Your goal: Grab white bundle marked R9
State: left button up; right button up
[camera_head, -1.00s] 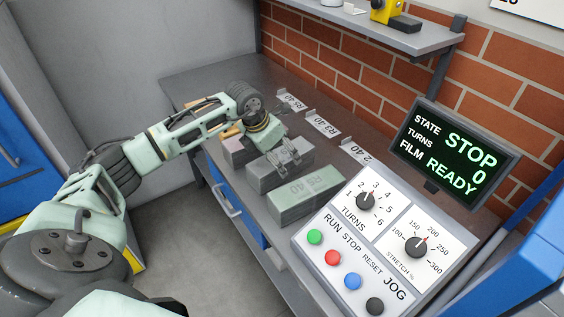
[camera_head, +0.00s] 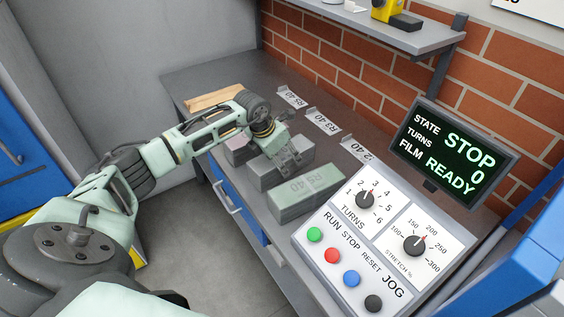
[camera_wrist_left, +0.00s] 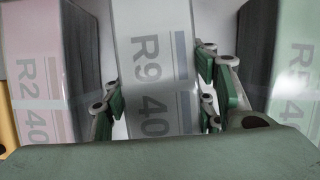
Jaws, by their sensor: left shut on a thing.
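The white bundle marked R9 40 (camera_wrist_left: 152,55), with blue stripes, stands in the middle of the left wrist view. In the head view only its grey side (camera_head: 270,179) shows clearly, because my left gripper (camera_head: 290,160) covers much of its top. The gripper is shut on this bundle, with green finger pads (camera_wrist_left: 158,95) on both sides of it in the wrist view. The bundle sits in the row on the bench, and I cannot tell whether it is lifted. My right gripper is not in view.
A pink bundle marked R2 40 (camera_wrist_left: 38,95) and a green bundle (camera_head: 306,194) flank it closely. A wooden strip (camera_head: 214,97) lies behind on the bench. Label stands (camera_head: 323,121) line the wall side. A control panel (camera_head: 335,225) and screen (camera_head: 456,160) are at right.

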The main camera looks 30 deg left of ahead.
pick_arm(q)
grip_shut()
jog(key=shift+w+r, duration=0.15)
jog(key=shift+r, duration=0.05)
